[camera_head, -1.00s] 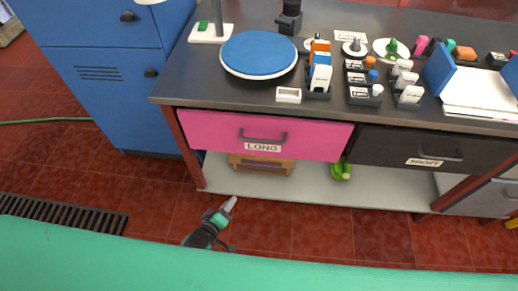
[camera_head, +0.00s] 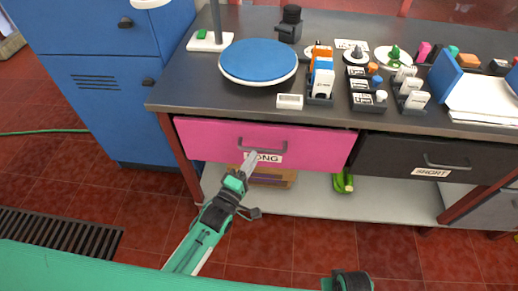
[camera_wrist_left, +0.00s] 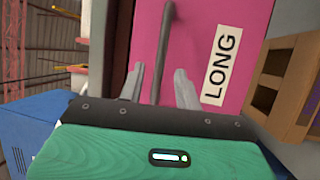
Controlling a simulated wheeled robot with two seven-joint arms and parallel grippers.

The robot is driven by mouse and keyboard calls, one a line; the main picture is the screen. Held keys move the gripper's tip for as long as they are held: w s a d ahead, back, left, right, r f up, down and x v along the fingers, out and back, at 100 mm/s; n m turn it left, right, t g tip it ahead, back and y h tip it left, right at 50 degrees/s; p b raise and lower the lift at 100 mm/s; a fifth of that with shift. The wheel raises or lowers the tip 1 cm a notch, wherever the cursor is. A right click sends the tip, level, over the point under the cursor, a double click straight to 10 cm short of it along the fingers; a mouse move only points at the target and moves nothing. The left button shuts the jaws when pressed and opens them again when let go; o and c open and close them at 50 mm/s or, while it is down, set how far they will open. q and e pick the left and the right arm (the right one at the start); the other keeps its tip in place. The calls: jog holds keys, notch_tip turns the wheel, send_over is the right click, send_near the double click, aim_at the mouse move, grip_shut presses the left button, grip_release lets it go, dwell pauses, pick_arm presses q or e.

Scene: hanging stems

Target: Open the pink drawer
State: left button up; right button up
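The pink drawer (camera_head: 320,146) is on the left of the bench's front and looks shut. It carries a dark bar handle (camera_head: 270,145) and a white label reading LONG, partly covered by my gripper. My left gripper (camera_head: 251,158) is in front of the drawer, just below the handle's left part. In the left wrist view my left gripper (camera_wrist_left: 160,70) has its two fingers apart. There the handle (camera_wrist_left: 166,40) runs between the fingers, and I cannot tell whether they touch it. The pink front (camera_wrist_left: 200,35) fills the middle of that view.
A dark drawer (camera_head: 400,155) labelled SHORT is to the right. A blue cabinet (camera_head: 105,75) stands close on the left. The bench top (camera_head: 190,90) holds a blue round disc (camera_head: 258,60) and several small items. A lower shelf (camera_head: 310,195) holds a wooden crate (camera_head: 275,178) and a green item (camera_head: 343,182).

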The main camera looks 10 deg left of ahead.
aim_at(259, 149)
pick_arm(q)
jog(key=shift+x, duration=2.55)
grip_shut()
